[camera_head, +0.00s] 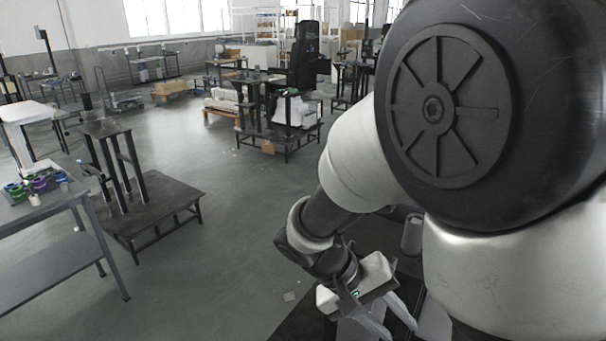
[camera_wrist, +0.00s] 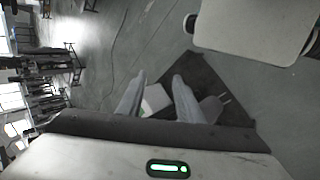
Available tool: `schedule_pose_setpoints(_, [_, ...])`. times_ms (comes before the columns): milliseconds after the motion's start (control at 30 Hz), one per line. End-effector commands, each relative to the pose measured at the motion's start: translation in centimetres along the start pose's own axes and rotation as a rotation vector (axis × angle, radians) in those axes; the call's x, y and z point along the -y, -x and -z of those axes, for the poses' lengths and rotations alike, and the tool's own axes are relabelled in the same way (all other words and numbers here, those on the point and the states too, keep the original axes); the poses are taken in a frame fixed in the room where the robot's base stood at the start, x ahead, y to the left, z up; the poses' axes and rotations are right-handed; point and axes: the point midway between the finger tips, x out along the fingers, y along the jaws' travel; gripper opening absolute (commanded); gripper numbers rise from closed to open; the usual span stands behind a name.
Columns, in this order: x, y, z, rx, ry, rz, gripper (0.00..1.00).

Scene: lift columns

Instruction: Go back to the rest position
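My gripper (camera_head: 388,318) hangs low in front of my body at the bottom of the head view, with my white and black arm above it. In the wrist view its two grey fingers (camera_wrist: 158,95) stand apart with a gap between them. No object is held between them. Behind the fingers is a dark flat surface (camera_wrist: 215,80) near the floor, with a small pale patch showing in the gap. No other thing is named by the task.
A grey table (camera_head: 45,215) with several coloured items (camera_head: 38,186) stands at the left. A low dark platform (camera_head: 160,208) with black columns (camera_head: 118,165) is beside it. Another column platform (camera_head: 285,138) stands farther back. The grey floor (camera_head: 235,225) between is clear.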

Motion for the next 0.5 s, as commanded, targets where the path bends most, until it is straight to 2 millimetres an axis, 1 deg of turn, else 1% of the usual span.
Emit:
schedule_pose_setpoints(33, [-1.4,1.3,-0.7,-0.007,-0.026,0.071,0.33])
schedule_pose_setpoints(100, [-2.5,2.7,-1.7,-0.023,-0.044,0.168,0.33])
schedule_pose_setpoints(267, [-4.8,6.2,-3.7,-0.106,-0.085,0.371,0.33])
schedule_pose_setpoints(400, [-6.7,9.3,-5.3,-0.23,-0.123,0.516,0.33])
schedule_pose_setpoints(500, [-8.0,11.5,-6.1,-0.333,-0.147,0.591,0.33])
